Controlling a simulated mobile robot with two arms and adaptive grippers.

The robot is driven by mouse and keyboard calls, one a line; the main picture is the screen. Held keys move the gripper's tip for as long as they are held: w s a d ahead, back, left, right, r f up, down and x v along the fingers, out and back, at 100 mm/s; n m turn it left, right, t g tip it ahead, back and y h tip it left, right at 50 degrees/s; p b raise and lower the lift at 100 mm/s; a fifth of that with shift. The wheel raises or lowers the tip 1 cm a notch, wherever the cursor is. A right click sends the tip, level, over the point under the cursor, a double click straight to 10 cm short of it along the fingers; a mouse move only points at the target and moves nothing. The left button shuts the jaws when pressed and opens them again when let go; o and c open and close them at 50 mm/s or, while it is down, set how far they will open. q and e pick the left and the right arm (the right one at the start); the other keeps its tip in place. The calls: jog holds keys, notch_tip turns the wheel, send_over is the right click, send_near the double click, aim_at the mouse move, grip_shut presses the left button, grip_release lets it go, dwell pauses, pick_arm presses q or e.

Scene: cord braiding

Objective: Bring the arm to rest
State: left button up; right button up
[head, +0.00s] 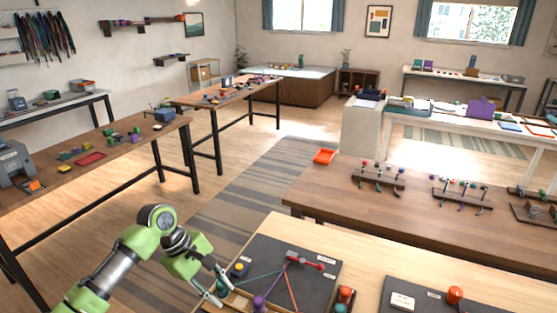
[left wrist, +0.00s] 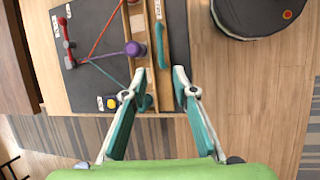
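My left gripper (head: 226,292) is low over the front table's left edge in the head view. In the left wrist view its two fingers (left wrist: 160,82) are apart, with no cord clearly held between them. A dark braiding board (head: 270,250) lies beside it, with a red clamp (head: 306,262) at the far side. A red cord (head: 291,290) and a teal cord (head: 262,275) run from the clamp. A purple knob (head: 259,303) and a yellow peg (head: 239,267) are near the gripper. My right gripper is not in view.
A brown table (head: 330,190) with cord racks stands behind. A dark round stool (left wrist: 258,12) shows in the left wrist view. Striped rug and open floor lie left of the front table.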

pick_arm(q)
jog(key=s+d+f+m+t+y, duration=0.1)
jog(key=s+d+f+m, duration=0.2)
jog(key=s+f+m, duration=0.35)
jog(key=s+d+f+m, duration=0.3)
jog(key=s+d+f, duration=0.1)
jog(key=s, duration=0.5)
jog(key=s+a+r+m+t+y, duration=0.2)
jog(key=s+a+m+y, duration=0.4)
jog(key=s, duration=0.6)
jog(key=s+a+f+g+h+b, duration=0.1)
jog(key=s+f+b, duration=0.1)
jog(key=f, duration=1.4)
jog(key=s+a+f+h+b, duration=0.1)
jog(key=f, duration=1.4)
jog(key=s+a+f+g+b, duration=0.1)
jog(key=s+a+f+b, duration=0.1)
jog(key=s+f, duration=1.4)
jog(key=shift+s+a+f+g, duration=0.25)
jog(key=shift+s+f+g, duration=0.05)
jog(key=shift+f, duration=0.1)
